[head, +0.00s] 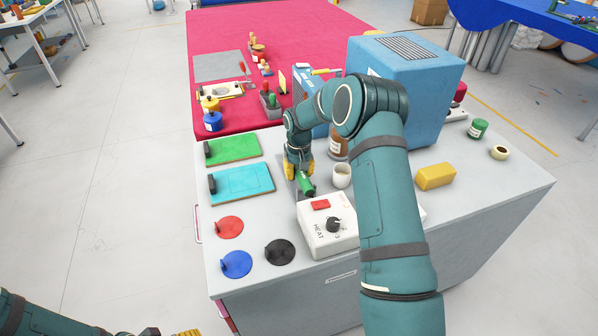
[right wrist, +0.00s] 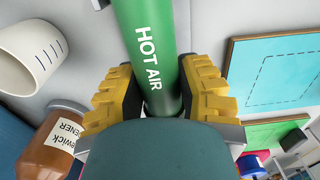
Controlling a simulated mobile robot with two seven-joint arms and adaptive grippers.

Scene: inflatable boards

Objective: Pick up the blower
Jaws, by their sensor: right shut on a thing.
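The blower is a green cylinder (head: 307,187) marked HOT AIR, just behind the white heat box. My right gripper (head: 299,172) is shut on it from above, and the right wrist view shows yellow fingers (right wrist: 155,95) on both sides of the green body (right wrist: 150,35). Whether the blower is clear of its rest is hard to tell. My left arm shows at the bottom left, with only yellow bits of its gripper (head: 185,333) at the lower edge, so its jaws cannot be judged.
The white heat box (head: 318,238) has a knob and red switch. A white cup (head: 341,176) and a brown bottle (head: 338,146) stand close right of the gripper. Green (head: 232,149) and cyan (head: 243,184) boards lie left. A large blue box (head: 425,85) stands behind.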

